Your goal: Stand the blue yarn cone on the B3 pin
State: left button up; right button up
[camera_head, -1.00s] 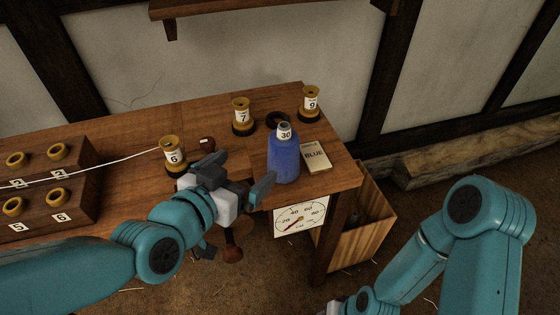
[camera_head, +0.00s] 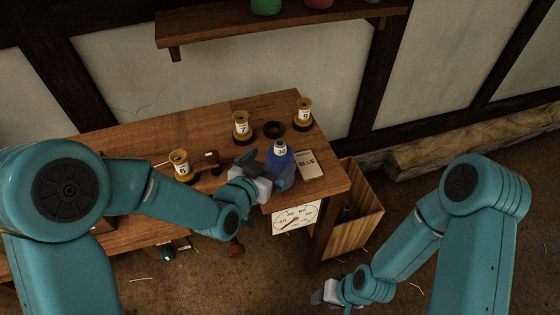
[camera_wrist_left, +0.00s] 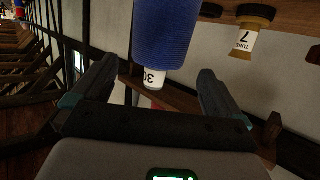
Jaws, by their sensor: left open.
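The blue yarn cone (camera_head: 280,155) stands upright near the right end of the wooden bench, with a white top marked 30. My left gripper (camera_head: 267,170) is open at its near side, one finger to each side. In the left wrist view the cone (camera_wrist_left: 165,35) shows between the two spread fingers (camera_wrist_left: 155,90); I cannot tell whether they touch it. My right gripper (camera_head: 330,292) is low at the bottom, away from the bench, and too small to tell its state. I cannot make out a B3 pin.
The bench (camera_head: 140,145) also bears spools 6 (camera_head: 181,167), 7 (camera_head: 241,126) and 9 (camera_head: 304,113), a dark ring (camera_head: 274,129) and a BLUE card (camera_head: 307,165). A dial plate (camera_head: 296,218) hangs at the front edge. A wooden crate (camera_head: 358,225) stands right of the bench.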

aim_at(277, 156)
pick_arm(q)
jog(key=shift+w+d, duration=0.15)
jog(key=shift+w, duration=0.05)
jog(key=p+x, duration=0.2)
jog(key=x, duration=0.3)
jog(key=shift+s+r, duration=0.1)
jog(key=shift+s, duration=0.05)
jog(key=c, duration=1.6)
